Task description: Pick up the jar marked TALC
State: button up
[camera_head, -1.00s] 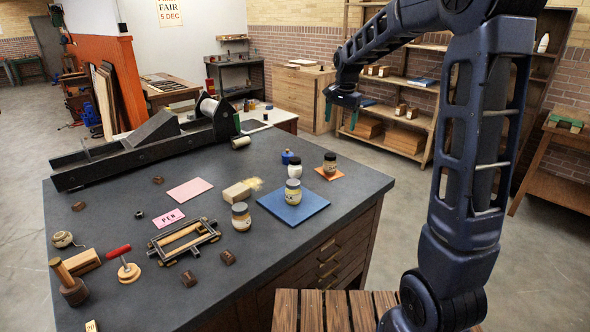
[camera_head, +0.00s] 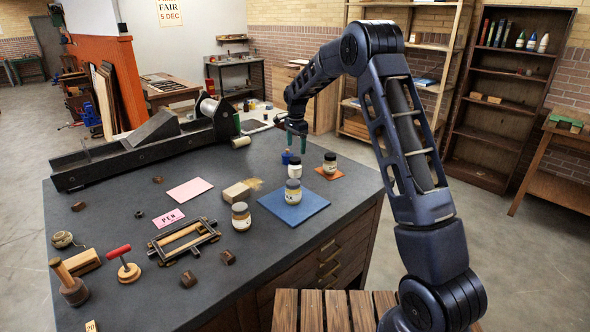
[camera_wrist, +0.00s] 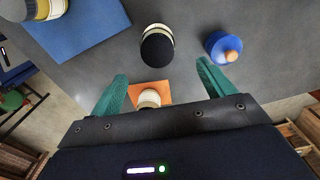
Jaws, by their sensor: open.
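Several small jars with dark lids stand on the dark table; their labels are too small to read, so I cannot tell which is marked TALC. One stands on the blue mat (camera_head: 310,211), a jar (camera_head: 293,192). Another jar (camera_head: 240,217) is left of the mat. A white jar with a black lid (camera_head: 294,168) stands behind the mat, and another jar (camera_head: 329,163) on an orange mat (camera_head: 339,176). My gripper (camera_head: 297,142) is open and empty above the table's far side. In the wrist view, the black-lidded jar (camera_wrist: 157,46) is just beyond the green fingertips.
A blue pot with an orange knob (camera_wrist: 222,46) is close beside the black-lidded jar. A long press (camera_head: 145,150) runs along the back left.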

aim_at(295, 165)
notch_tip(295, 165, down, 5)
jog(key=shift+f, duration=0.1)
jog(key=shift+s+a+f, duration=0.1)
jog(key=shift+s+f, duration=0.05)
jog(key=shift+f, duration=1.2)
jog(key=shift+s+a+f, duration=0.1)
jog(key=shift+s+f, duration=0.05)
jog(key=shift+f, duration=1.15)
jog(key=c, duration=1.2)
jog(key=shift+r, duration=0.1)
